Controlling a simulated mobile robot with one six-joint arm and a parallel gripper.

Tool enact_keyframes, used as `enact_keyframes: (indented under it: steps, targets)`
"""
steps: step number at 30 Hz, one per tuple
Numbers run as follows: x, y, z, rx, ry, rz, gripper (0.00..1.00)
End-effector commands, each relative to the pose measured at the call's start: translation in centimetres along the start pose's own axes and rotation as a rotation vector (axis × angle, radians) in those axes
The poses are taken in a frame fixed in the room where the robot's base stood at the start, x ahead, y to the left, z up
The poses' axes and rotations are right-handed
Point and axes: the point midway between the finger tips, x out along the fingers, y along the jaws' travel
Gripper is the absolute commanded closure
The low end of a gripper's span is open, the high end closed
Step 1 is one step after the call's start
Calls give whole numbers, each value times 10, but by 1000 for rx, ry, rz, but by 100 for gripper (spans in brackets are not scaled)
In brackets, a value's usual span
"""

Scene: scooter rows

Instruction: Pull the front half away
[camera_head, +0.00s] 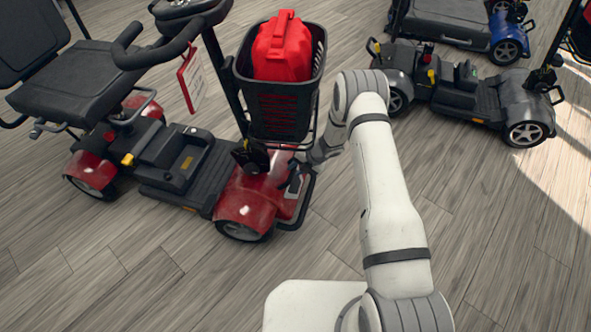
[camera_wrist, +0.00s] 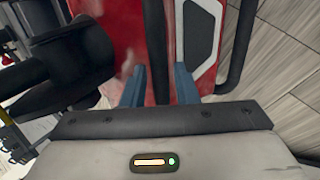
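The red mobility scooter (camera_head: 246,196) stands at the left in the head view. The rear half holds the black seat (camera_head: 78,80). The two halves look joined at the floor pan. My gripper (camera_head: 305,180) is low at the scooter's front, beside the red bodywork and below the basket. In the wrist view, the blue fingers (camera_wrist: 160,85) are apart, with a black bar (camera_wrist: 155,45) between them and red bodywork behind. Whether they touch the bar is unclear.
A grey scooter base (camera_head: 470,95) stands at the upper right, with a blue scooter (camera_head: 455,25) behind it. A red-and-white tag (camera_head: 192,80) hangs from the handlebar. The wooden floor (camera_head: 500,230) at the lower right is clear.

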Motion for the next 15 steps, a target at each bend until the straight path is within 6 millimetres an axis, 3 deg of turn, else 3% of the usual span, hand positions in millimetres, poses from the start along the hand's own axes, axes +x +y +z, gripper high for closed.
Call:
enact_keyframes:
  steps: [6, 15]
  targets:
    - [0, 1, 0, -1, 0, 0, 74]
    - [0, 1, 0, -2, 1, 0, 98]
